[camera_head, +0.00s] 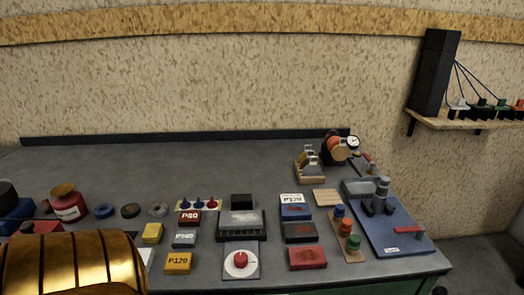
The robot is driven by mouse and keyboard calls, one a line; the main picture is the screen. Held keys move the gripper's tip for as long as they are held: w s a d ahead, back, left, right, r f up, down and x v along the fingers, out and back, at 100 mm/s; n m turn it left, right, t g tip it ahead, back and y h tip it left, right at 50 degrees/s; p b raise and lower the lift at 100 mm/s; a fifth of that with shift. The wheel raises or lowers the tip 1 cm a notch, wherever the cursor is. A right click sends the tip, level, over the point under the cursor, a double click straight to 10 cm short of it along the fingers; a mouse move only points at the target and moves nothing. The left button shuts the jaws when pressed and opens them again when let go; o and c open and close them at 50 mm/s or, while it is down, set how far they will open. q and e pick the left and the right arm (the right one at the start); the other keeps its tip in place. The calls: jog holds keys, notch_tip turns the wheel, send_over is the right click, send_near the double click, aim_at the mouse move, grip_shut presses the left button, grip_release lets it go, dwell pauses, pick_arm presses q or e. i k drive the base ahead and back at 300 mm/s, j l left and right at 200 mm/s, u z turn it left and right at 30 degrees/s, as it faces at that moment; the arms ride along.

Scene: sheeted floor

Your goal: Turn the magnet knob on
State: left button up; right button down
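A round red knob (240,259) sits on a white disc on a grey plate (229,274) near the bench's front edge. I cannot tell for certain that it is the magnet knob, nor read its setting. A dial gauge (353,142) stands at the back right beside an orange-brown round thing. A blue base plate (405,238) at the right carries a grey upright fixture (380,194) and a small red bar (408,229). Neither of my grippers shows in the head view.
The grey bench (150,165) is clear at the back. Labelled blocks, such as a yellow one (178,262) and a red one (307,258), crowd the front. A red jar (68,203) stands left. A wall shelf (470,118) holds a tall black box (435,72).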

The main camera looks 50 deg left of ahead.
aim_at(241, 260)
jog(key=u, duration=1.75)
